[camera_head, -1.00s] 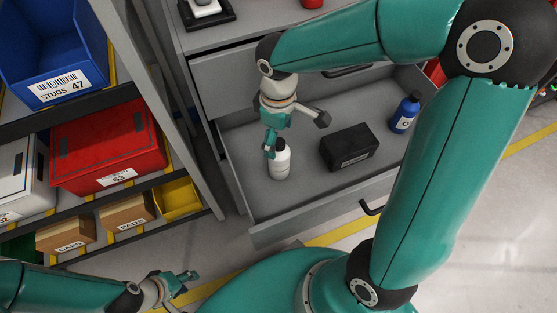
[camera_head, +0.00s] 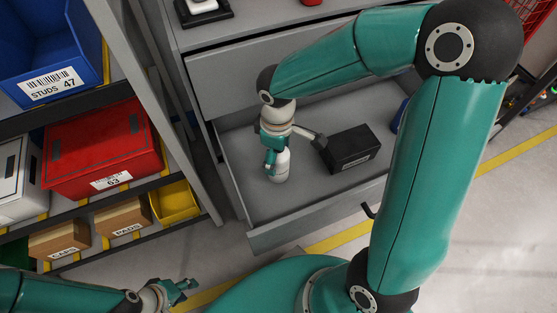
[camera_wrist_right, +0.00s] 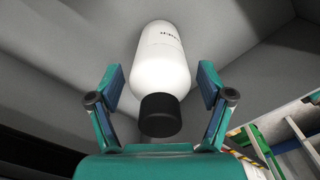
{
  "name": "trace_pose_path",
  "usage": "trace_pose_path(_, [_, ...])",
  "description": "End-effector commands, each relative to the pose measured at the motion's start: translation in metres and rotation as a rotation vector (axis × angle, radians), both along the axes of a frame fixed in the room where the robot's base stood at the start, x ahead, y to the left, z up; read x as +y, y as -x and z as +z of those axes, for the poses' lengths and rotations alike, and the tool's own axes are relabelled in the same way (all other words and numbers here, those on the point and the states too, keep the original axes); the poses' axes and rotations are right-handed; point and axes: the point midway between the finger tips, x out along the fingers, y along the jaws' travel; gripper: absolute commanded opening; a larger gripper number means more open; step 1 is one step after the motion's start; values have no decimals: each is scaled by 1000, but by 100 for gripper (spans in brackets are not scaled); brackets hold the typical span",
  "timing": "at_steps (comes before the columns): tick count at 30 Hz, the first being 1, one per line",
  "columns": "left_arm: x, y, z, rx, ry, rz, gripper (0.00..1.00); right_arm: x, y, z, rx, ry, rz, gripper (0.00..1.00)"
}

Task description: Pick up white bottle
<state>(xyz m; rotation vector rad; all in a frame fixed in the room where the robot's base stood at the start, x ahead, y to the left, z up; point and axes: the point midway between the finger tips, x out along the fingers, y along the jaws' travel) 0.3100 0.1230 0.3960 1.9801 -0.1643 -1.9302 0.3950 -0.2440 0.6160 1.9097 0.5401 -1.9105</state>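The white bottle (camera_head: 281,168) stands upright in the open grey drawer (camera_head: 240,187), near its left side. In the right wrist view the white bottle (camera_wrist_right: 162,62), with its black cap, lies between the two fingers of my right gripper (camera_wrist_right: 161,84). A gap shows on each side of it, so the gripper is open around it. In the head view my right gripper (camera_head: 271,160) is at the bottle and hides part of it, including the cap. My left gripper (camera_head: 180,290) is low at the left, away from the drawer; its finger opening is unclear.
A black box (camera_head: 352,149) lies in the drawer to the right of the bottle. A blue bottle (camera_head: 400,115) is mostly hidden behind my right arm. A shelf with a red bin (camera_head: 102,150), a blue bin (camera_head: 50,50) and a yellow bin (camera_head: 174,202) stands at left.

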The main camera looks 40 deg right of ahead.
Motion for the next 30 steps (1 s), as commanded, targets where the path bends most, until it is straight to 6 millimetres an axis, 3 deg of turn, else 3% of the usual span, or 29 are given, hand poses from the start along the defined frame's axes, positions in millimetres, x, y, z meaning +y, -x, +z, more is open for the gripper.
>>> trace_pose_path(1, [0,0,0,0,0,0,40,0,0,0,0,0,0,65])
trace_pose_path(12, [0,0,0,0,0,0,40,0,0,1,-1,0,0,7])
trace_pose_path(23, [0,0,4,0,0,0,40,0,-1,11,-4,0,0,7])
trace_pose_path(30, [0,0,21,0,0,0,40,0,-1,57,-7,0,0,7])
